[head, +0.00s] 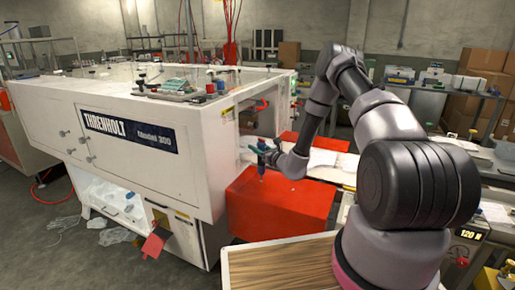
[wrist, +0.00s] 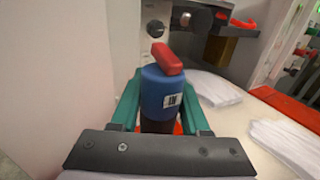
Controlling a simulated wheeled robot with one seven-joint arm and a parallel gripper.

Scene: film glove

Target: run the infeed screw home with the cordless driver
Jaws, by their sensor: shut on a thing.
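My gripper (head: 260,148) is beside the right end of the white machine, above a red cover (head: 272,208). Its teal fingers (wrist: 160,112) are shut on the cordless driver (wrist: 158,84), which has a blue body, a red part on top and a small printed label. In the head view the driver (head: 262,160) stands roughly upright, its thin lower end pointing down at the red cover. I cannot tell whether its tip touches the cover. The infeed screw cannot be made out; a small pale spot (head: 292,188) shows on the cover, right of the driver.
The white machine wall (wrist: 50,60) is close on the left in the wrist view. White gloves (wrist: 215,88) lie on the belt to the right. A wooden-topped table (head: 285,268) stands in front. Several boxes stand along the back wall.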

